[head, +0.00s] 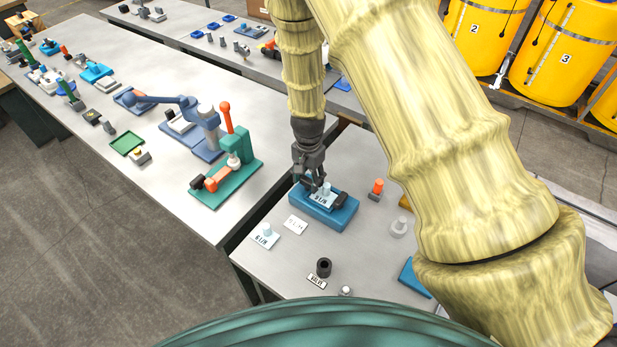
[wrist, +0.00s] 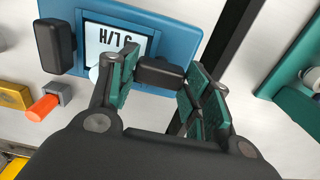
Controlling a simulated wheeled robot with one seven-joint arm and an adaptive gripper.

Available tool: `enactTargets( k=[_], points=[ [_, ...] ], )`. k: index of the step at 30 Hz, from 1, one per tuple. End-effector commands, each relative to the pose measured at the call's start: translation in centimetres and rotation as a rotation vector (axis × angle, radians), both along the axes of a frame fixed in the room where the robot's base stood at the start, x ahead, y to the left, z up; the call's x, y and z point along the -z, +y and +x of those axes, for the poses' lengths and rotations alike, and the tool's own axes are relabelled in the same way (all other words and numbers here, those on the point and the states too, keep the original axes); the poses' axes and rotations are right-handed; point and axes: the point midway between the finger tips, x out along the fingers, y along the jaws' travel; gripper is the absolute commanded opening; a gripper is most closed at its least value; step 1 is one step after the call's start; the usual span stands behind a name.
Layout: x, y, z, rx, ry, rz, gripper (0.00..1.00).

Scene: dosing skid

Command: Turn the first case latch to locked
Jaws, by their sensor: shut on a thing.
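The blue case (head: 320,215) sits on the near table, with a white plate marked in L/H (head: 323,199) and a pale knob in its recess. It also shows in the wrist view (wrist: 182,32). One black latch (wrist: 158,73) is at the case edge, between my gripper's teal pads. My gripper (head: 310,183) is shut on this latch from above, at the case's left end in the head view, where the fingers hide the latch. The other black latch (head: 340,200) stands free at the opposite end and shows in the wrist view (wrist: 54,47).
An orange-topped peg (head: 377,187) and a pale round knob (head: 398,228) stand right of the case. Label plates (head: 264,236) and a dark cup (head: 323,267) lie in front. A green stand with an orange lever (head: 228,180) is on the long table to the left.

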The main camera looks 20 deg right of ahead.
Motion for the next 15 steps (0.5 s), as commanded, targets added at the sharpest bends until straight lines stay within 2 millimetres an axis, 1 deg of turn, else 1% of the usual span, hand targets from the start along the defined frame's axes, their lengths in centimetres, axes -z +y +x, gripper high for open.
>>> enactTargets(
  k=[1, 9, 10, 13, 15],
  points=[
    [-0.20, -0.10, 0.24, 0.003, -0.005, -0.001, 0.25],
    [-0.21, -0.10, 0.24, 0.003, -0.006, -0.001, 0.25],
    [-0.21, -0.10, 0.24, 0.003, -0.006, -0.001, 0.51],
    [-0.18, -0.09, 0.22, 0.003, -0.005, -0.001, 0.69],
    [-0.14, -0.07, 0.16, 0.002, -0.003, -0.001, 0.71]
  ],
)
